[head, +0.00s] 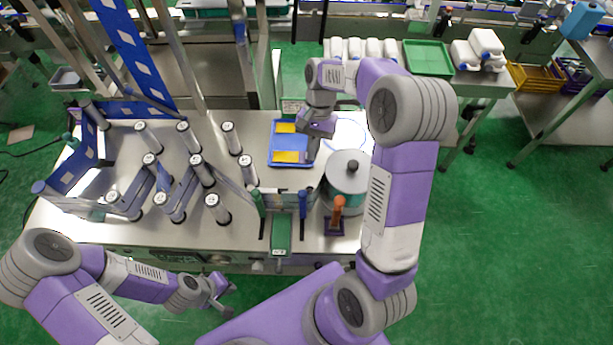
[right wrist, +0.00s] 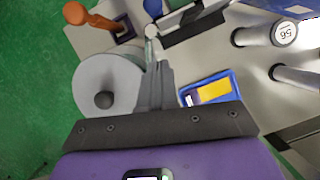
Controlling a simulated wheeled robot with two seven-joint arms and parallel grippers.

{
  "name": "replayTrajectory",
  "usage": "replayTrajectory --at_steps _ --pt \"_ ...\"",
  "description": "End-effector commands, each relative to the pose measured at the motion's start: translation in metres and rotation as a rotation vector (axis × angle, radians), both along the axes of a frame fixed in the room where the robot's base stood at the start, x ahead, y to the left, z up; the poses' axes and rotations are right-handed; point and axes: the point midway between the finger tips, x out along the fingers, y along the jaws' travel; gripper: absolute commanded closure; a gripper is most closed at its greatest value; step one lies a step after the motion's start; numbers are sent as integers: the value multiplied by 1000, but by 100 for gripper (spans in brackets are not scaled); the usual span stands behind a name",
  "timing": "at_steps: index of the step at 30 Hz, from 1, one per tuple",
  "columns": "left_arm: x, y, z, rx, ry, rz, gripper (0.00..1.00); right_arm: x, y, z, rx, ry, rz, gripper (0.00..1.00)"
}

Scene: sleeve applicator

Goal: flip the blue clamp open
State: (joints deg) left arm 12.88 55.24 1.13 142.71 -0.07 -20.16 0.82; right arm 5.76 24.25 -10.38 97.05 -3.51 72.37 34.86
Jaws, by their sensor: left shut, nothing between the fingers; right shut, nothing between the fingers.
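The blue clamp (head: 303,204) is at the front of the steel table, between a green block and the metal pot; its handle looks upright. In the right wrist view a rounded blue end, probably this clamp (right wrist: 153,8), shows at the top edge, beyond my fingertips. My right gripper (head: 311,157) points down beside the blue tray, behind the clamp and apart from it. Its fingers (right wrist: 158,68) are shut and empty. My left gripper (head: 225,297) is shut and empty, low in front of the table's front edge.
A lidded metal pot (head: 346,178) stands right of the clamp, and an orange-handled clamp (head: 338,208) is in front of it. The blue tray (head: 290,163) holds yellow pieces. Several steel rollers (head: 229,138) stand to the left. A green block (head: 281,232) is beside the clamp.

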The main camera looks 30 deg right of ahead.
Motion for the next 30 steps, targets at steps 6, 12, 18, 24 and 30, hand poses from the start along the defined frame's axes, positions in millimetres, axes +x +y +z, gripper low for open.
replayTrajectory --at_steps 6,12,18,24,30 --pt "0 0 -8 0 0 0 100 -13 13 -46 1 5 2 100" --pt "0 0 -7 0 0 0 100 -31 33 -44 1 -1 3 100" --pt "0 0 -7 0 0 0 100 -39 41 -44 0 0 1 100" --pt "0 0 -7 0 0 0 100 -40 42 -44 0 0 0 100" --pt "0 0 -7 0 0 0 100 -40 46 -44 0 0 9 100"
